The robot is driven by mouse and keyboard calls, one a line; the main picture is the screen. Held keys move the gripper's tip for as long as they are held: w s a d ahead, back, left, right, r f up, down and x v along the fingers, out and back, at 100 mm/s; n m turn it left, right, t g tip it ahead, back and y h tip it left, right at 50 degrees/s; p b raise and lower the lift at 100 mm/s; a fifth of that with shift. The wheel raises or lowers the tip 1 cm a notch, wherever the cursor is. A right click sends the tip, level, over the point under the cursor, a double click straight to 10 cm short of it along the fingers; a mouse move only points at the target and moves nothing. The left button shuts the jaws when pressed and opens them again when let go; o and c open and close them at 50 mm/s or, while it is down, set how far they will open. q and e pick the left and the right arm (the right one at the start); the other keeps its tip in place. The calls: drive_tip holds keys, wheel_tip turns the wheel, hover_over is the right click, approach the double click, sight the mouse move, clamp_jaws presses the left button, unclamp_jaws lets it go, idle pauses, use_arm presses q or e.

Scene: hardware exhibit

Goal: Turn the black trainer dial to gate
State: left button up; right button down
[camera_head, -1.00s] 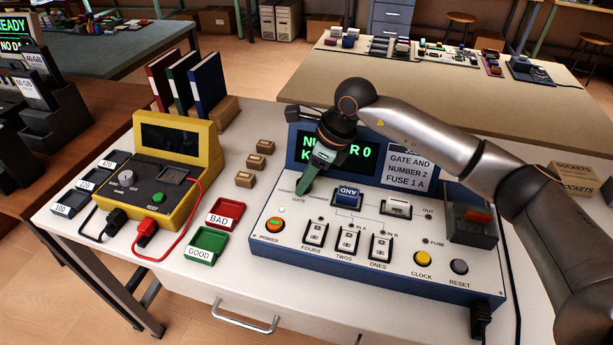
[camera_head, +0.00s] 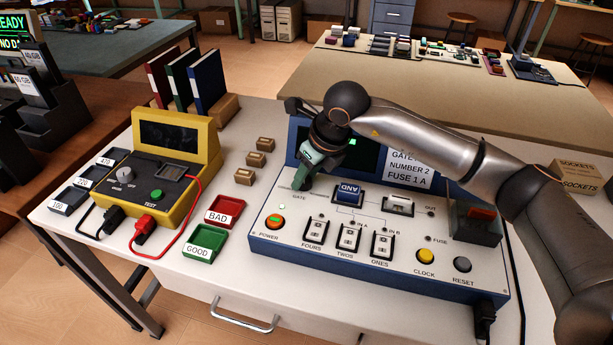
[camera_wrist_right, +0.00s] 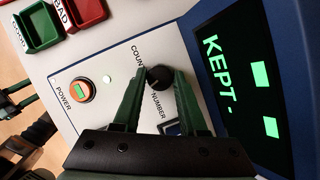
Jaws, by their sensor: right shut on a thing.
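The black dial (camera_wrist_right: 158,78) sits on the trainer's white panel. In the right wrist view it is between the fingertips of my right gripper (camera_wrist_right: 159,76), which is shut on it. The words COUNT and NUMBER show beside it; its pointer mark cannot be made out. The trainer (camera_head: 400,235) has a screen (camera_wrist_right: 240,80) reading KEPT in the wrist view.
On the panel are an orange-green power button (camera_head: 274,222), a blue AND block (camera_head: 348,193), several white switches and a yellow clock button (camera_head: 425,256). Red (camera_head: 224,212) and green (camera_head: 205,243) trays and a yellow tester (camera_head: 190,180) stand to the left.

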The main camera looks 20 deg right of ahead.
drive_tip(key=shift+a+m+h+b, duration=0.1)
drive_tip(key=shift+m+h+b, duration=0.5)
drive_tip(key=shift+m, duration=1)
drive_tip(key=shift+t, duration=0.3)
drive_tip(key=shift+c, duration=2.3)
unclamp_jaws()
drive_tip(key=a+v, duration=0.1)
drive_tip(key=v, duration=1.1)
drive_tip(key=shift+d+r, duration=0.35)
drive_tip(key=shift+d, duration=0.1)
